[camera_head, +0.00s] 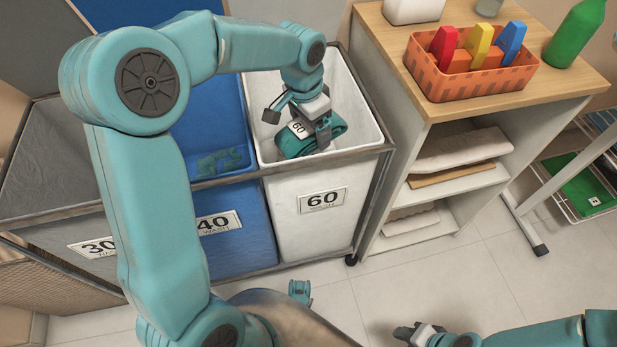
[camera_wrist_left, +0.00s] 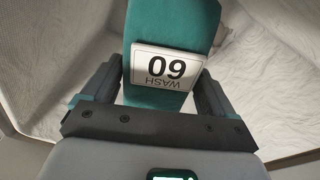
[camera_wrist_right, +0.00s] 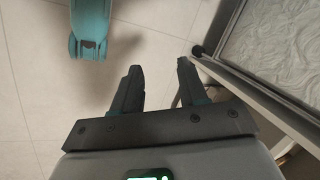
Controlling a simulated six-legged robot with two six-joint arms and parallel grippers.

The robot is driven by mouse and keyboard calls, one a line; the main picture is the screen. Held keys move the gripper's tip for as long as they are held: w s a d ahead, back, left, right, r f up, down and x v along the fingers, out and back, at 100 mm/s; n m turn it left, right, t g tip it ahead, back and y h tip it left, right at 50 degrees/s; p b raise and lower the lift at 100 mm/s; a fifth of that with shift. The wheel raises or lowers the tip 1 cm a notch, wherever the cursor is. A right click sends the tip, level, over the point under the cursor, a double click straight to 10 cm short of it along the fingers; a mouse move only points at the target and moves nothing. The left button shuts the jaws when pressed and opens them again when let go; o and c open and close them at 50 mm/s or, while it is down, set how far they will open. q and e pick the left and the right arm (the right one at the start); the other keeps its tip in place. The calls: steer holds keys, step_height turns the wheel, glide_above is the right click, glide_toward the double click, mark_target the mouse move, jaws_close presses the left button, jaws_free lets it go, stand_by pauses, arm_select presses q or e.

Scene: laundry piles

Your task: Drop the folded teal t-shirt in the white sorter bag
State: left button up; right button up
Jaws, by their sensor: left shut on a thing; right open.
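The folded teal t-shirt (camera_head: 334,132) carries a white "60 WASH" label and is inside the mouth of the white sorter bag (camera_head: 315,222), below its rim. My left gripper (camera_head: 318,130) reaches down into the bag and is shut on the t-shirt. The left wrist view shows the t-shirt (camera_wrist_left: 172,40) between the two fingers, with pale bag walls around it. Whether the t-shirt touches the bag's bottom cannot be told. My right gripper (camera_head: 408,332) is low over the floor, open and empty; its fingers (camera_wrist_right: 158,85) show apart in the right wrist view.
A blue bag (camera_head: 235,225) marked 40 and a grey bag (camera_head: 60,170) marked 30 stand left of the white one in the same frame. A wooden-topped shelf (camera_head: 470,100) with an orange basket (camera_head: 470,82) stands close on the right. The floor in front is mostly clear.

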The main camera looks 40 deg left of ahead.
arm_select(q)
step_height(320, 180, down, 20)
steer(key=b, duration=0.7)
steer(key=shift+r+b, duration=0.2)
steer(key=shift+b, duration=0.1)
steer(key=shift+r, duration=0.1)
arm_select(e)
step_height(320, 180, down, 7)
steer(key=w+d, duration=0.1)
steer(key=shift+w+d+f+m+t, duration=0.15)
steer(key=shift+w+d+m+t, duration=0.15)
steer(key=shift+t, duration=0.1)
arm_select(q)
steer(key=shift+s, duration=0.1)
steer(key=shift+f+b, duration=0.35)
steer(key=shift+f, duration=0.3)
arm_select(e)
steer(key=shift+w+f, duration=0.3)
steer(key=shift+f, duration=0.15)
